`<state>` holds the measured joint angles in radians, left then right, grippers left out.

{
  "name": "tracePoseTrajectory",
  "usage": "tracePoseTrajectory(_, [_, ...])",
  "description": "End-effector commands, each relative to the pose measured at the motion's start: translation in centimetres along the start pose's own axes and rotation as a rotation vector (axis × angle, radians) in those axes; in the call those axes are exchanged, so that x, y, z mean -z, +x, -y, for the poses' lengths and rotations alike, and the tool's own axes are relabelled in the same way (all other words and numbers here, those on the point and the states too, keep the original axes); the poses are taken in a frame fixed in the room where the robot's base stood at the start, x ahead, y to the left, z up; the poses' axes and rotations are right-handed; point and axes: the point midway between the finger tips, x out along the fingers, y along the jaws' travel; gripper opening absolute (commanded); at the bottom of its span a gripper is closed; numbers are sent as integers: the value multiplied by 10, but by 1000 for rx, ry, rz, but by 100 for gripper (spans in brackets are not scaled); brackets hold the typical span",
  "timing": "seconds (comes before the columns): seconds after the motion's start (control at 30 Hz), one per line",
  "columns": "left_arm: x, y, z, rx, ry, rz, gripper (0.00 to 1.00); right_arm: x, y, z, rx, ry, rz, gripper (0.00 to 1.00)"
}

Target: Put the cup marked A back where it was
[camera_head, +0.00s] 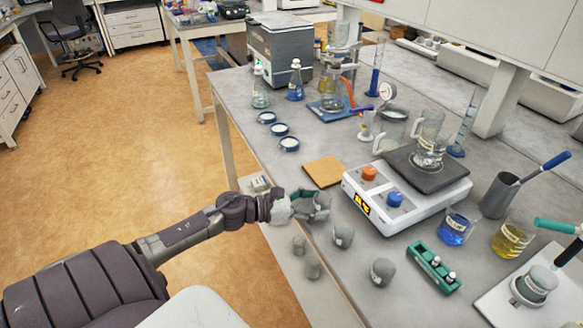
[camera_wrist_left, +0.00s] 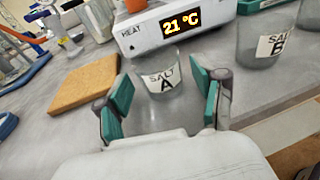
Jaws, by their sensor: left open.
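The cup marked A, a translucent grey cup with a "SALT A" label, stands upright on the bench in the left wrist view (camera_wrist_left: 160,84). My left gripper (camera_wrist_left: 160,98) is open, with one teal-padded finger on each side of this cup. A gap shows between the cup and each pad, so it is not gripped. In the head view my left gripper (camera_head: 308,204) is at the bench's near left edge, around the cup (camera_head: 321,207) and partly hiding it. My right gripper is not in view.
Cup B (camera_wrist_left: 268,42) stands to the right in the wrist view and nearby in the head view (camera_head: 343,236). Another grey cup (camera_head: 383,272) is closer. A cork mat (camera_head: 325,171) and hot plate (camera_head: 410,205) lie just beyond. A green rack (camera_head: 434,268) stands right.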

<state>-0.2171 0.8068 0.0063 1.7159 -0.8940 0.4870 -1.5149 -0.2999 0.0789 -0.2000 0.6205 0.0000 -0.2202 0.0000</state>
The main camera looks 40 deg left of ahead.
Motion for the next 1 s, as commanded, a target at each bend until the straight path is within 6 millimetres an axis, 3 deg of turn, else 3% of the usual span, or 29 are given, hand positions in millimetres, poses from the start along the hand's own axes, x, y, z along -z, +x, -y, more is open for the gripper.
tracePoseTrajectory(0.43, [3, -88, 1, 0, -1, -3, 69, -2, 22, 0, 0, 0, 0, 40])
tracePoseTrajectory(0.6, [2, -102, 0, 0, 0, -2, 69, -2, 24, 0, 0, 0, 0, 40])
tracePoseTrajectory(0.83, [2, -106, -1, -5, -11, 0, 69, -2, 24, 0, 0, 0, 0, 40])
tracePoseTrajectory(0.93, [25, -109, -15, -72, -152, 9, 69, -2, 24, 0, 0, 0, 0, 40])
tracePoseTrajectory(1.0, [60, -115, -33, -175, -364, 26, 69, -2, 24, 0, 0, 0, 0, 40])
